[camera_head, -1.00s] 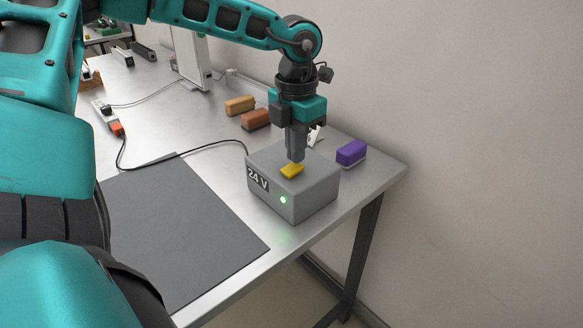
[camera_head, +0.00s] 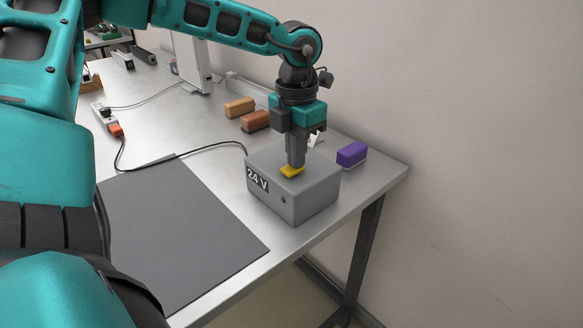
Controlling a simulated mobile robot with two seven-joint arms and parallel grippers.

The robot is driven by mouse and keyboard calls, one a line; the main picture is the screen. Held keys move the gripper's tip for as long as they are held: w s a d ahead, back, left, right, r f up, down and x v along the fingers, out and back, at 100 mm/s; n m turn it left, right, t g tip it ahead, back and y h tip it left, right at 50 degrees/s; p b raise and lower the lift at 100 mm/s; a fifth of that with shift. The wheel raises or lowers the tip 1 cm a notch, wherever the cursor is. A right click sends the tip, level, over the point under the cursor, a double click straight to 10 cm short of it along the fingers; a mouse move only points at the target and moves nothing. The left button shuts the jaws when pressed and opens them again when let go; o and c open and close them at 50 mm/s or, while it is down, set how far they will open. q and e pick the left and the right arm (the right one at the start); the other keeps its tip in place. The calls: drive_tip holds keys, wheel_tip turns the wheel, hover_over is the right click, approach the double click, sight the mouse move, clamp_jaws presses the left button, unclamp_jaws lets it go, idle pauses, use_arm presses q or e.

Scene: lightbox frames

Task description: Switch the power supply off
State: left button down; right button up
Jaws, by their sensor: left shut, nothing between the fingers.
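The power supply (camera_head: 311,201) is a grey box labelled "24 V" on the metal table. Its round lamp (camera_head: 283,199) on the front face is dark. A yellow rocker switch (camera_head: 290,172) sits on its top face. My left gripper (camera_head: 295,164) is shut and empty, pointing straight down with its fingertips at the switch, seemingly touching it. The fingers hide the back part of the switch. My right gripper is not in view.
A purple block (camera_head: 352,153) lies right of the box, and orange (camera_head: 239,107) and brown (camera_head: 255,121) blocks lie behind it. A black cable runs from the box to a power strip (camera_head: 103,112). A dark mat (camera_head: 180,235) lies left. A wall closes off the right.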

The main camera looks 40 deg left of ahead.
use_arm(q)
drive_tip(key=shift+s, duration=0.1)
drive_tip(key=shift+r+p, duration=1.7)
drive_tip(key=shift+r, duration=1.7)
